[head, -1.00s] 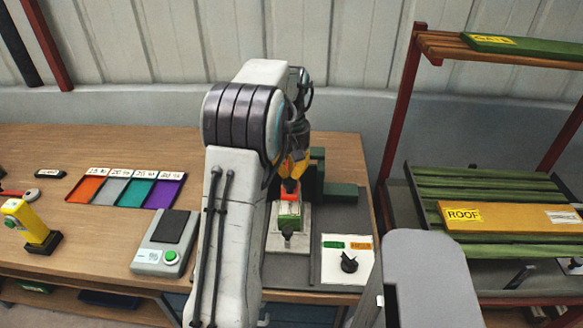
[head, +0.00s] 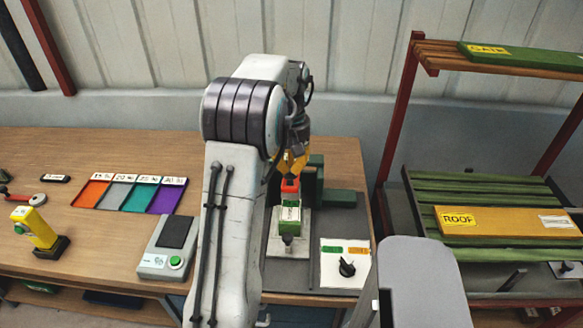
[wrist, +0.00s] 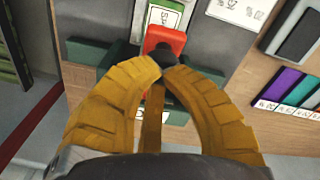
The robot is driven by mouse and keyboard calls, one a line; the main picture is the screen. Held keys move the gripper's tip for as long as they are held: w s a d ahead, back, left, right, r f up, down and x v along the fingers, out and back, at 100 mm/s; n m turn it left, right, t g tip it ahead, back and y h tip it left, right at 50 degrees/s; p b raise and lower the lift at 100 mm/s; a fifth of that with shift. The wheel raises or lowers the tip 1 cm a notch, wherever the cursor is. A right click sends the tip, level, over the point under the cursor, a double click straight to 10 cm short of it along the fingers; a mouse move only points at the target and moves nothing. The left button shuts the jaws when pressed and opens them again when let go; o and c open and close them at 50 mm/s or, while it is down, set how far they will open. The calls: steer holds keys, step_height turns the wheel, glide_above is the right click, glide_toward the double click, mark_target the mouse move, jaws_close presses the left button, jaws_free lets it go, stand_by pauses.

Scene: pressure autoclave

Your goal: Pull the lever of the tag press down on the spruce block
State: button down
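The tag press has a green frame (head: 316,185) on the right part of the bench. Its red part (head: 290,185) stands over the spruce block (head: 290,213), which is green with a white label. In the wrist view the red part (wrist: 165,38) lies just past my fingertips, and the block's label (wrist: 168,14) is cut off at the top edge. My gripper (wrist: 163,68) has its yellow fingers closed around a dark knob (wrist: 159,57), apparently the lever's end, beside the red part. A yellow-brown bar shows between the fingers. My arm hides part of the press in the head view.
A panel with a black dial (head: 347,268) sits right of the press. A grey scale (head: 168,250) with a green button stands left of my arm. Coloured trays (head: 130,194) lie further left. A red-posted rack (head: 396,130) borders the bench on the right.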

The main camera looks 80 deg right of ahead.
steer(key=shift+r+p, duration=1.8)
steer(key=shift+r, duration=0.4)
steer(key=shift+w, duration=0.1)
